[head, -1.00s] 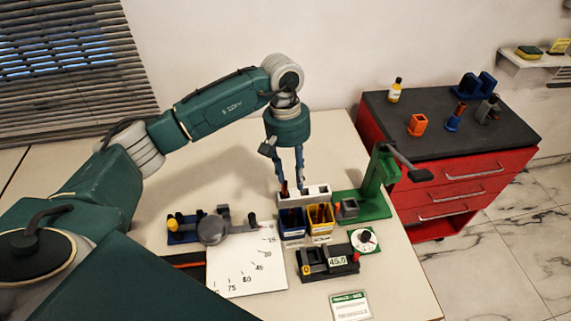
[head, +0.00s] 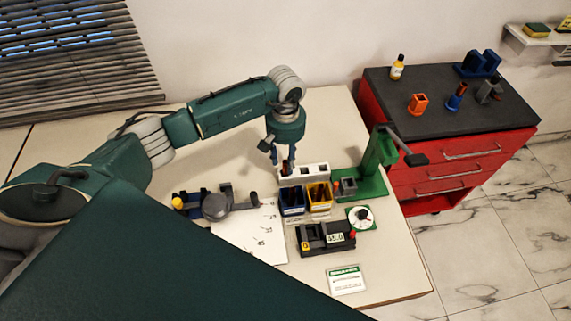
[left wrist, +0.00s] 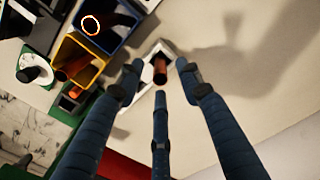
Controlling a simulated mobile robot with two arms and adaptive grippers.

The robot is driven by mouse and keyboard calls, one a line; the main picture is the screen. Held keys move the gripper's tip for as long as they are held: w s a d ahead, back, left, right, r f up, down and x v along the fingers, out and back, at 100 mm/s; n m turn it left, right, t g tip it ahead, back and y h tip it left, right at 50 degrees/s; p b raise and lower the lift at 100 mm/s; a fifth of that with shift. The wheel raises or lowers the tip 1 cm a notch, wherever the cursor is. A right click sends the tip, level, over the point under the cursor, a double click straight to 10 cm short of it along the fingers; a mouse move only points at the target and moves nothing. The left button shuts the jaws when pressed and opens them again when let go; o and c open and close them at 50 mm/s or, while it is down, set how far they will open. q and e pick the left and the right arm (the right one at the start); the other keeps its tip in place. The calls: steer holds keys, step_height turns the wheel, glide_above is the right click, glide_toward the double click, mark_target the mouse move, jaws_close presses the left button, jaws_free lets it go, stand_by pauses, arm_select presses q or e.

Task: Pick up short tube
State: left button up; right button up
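A short copper-brown tube (left wrist: 160,70) stands in an opening of the white block (left wrist: 148,88) in the left wrist view. In the head view that white block (head: 316,170) is behind the bins. My left gripper (head: 282,164) points down at the block's left end. In the left wrist view its three dark blue fingers (left wrist: 160,82) are spread around the tube, with gaps visible between them and it. More brown tubes are in the yellow bin (head: 319,208), and a ring-ended tube (left wrist: 90,25) is in the blue bin (head: 292,209). My right gripper is not in view.
A green stand (head: 374,172) with a dark lever is right of the block. A dark gauge with a display (head: 325,238), a white dial (head: 361,217) and a blue-grey fixture (head: 215,205) lie in front. The table behind the gripper is clear. A red cabinet (head: 450,150) stands right.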

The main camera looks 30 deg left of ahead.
arm_select(q)
steer(key=shift+f, duration=0.45)
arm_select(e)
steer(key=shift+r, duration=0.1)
arm_select(q)
steer(key=shift+c, duration=0.2)
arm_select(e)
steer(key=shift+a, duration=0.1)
arm_select(q)
jaws_close()
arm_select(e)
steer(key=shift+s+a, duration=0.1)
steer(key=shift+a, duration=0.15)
arm_select(q)
steer(key=shift+r, duration=0.15)
